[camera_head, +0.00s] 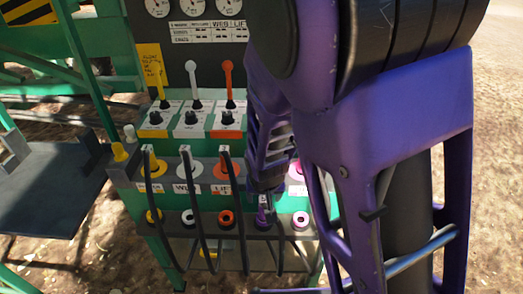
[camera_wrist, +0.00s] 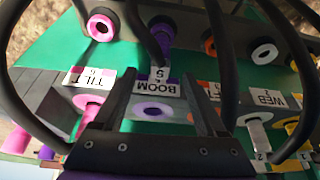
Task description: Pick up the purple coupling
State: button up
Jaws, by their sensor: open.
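The purple coupling (camera_wrist: 162,40) is at the top middle of the wrist view, at the end of a black hose. In the head view it (camera_head: 263,218) sits in the lower row, partly hidden by hoses. My gripper (camera_wrist: 163,80) is open and empty, its fingers pointing up the picture toward the coupling, apart from it. In the head view my gripper (camera_head: 266,182) is just above the lower row, partly hidden by my arm. A purple ring socket (camera_wrist: 153,110) by the BOOM 5 label (camera_wrist: 154,84) appears between the fingers, with no hose in it.
Black hoses (camera_head: 203,210) loop in front of the panel on both sides of my gripper. A pink ring (camera_wrist: 101,25) and an orange ring (camera_wrist: 210,46) flank the purple coupling. Yellow, white and orange levers (camera_head: 193,80) stand above. A dark platform (camera_head: 45,190) is at left.

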aim_at(264, 201)
jog(key=b+x, duration=0.2)
jog(key=x, duration=0.3)
jog(key=shift+w+f, duration=0.15)
jog(key=shift+f, duration=0.2)
grip_shut()
